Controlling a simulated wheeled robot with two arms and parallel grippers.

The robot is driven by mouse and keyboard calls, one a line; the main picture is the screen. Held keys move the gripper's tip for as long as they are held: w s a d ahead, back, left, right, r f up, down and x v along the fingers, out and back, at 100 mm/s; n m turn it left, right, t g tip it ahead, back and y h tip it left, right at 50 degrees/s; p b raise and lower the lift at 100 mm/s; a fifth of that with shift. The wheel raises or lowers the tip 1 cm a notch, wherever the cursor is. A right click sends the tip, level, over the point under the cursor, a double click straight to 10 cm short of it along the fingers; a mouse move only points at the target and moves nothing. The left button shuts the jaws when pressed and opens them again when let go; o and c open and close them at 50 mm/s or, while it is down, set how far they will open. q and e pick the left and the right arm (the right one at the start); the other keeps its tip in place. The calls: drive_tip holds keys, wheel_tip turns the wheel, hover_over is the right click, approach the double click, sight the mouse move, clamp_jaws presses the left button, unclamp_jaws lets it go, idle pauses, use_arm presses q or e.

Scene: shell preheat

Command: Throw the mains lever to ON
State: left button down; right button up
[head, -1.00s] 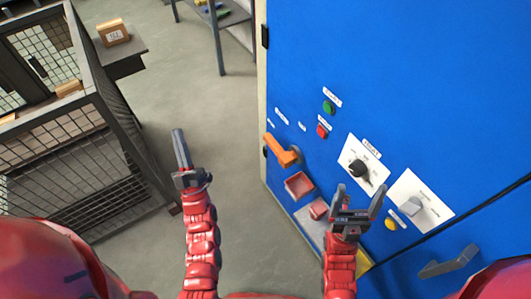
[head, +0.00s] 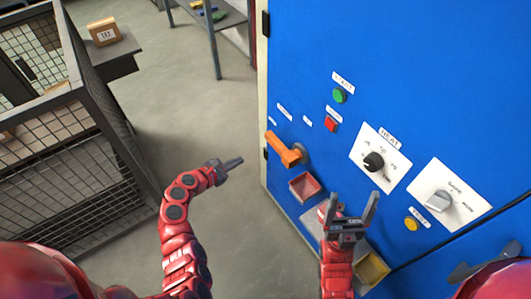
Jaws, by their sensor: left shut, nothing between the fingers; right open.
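The mains lever is the orange handle (head: 281,149) on a grey pivot at the left side of the blue cabinet front (head: 420,70). It slants up and to the left from its pivot. A small label sits above it, too small to read. My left gripper (head: 236,162) is shut and empty, to the left of the lever and a little lower in the picture, apart from it and pointing right. My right gripper (head: 354,208) is open and empty, in front of the lower cabinet, below the HEAT dial (head: 373,161).
A green button (head: 340,96) and a red button (head: 331,125) sit above the lever's right. A red bin (head: 304,187) is below it, a yellow bin (head: 373,268) lower right. A grey knob (head: 438,201) is at right. A mesh cage (head: 60,170) stands left; floor between is clear.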

sight(280, 148)
use_arm(q)
drive_tip(key=s+d+r+g+h, duration=0.1)
drive_tip(key=s+d+r+h, duration=0.1)
drive_tip(key=d+h, duration=0.1)
drive_tip(key=shift+s+d+r+g, duration=0.2)
drive_tip(key=shift+s+g, duration=0.05)
drive_tip(key=shift+g, duration=0.15)
drive_tip(key=b+x, duration=0.2)
drive_tip(key=x, duration=0.8)
drive_tip(key=shift+r+p, duration=0.8)
drive_tip(key=shift+r, duration=1.2)
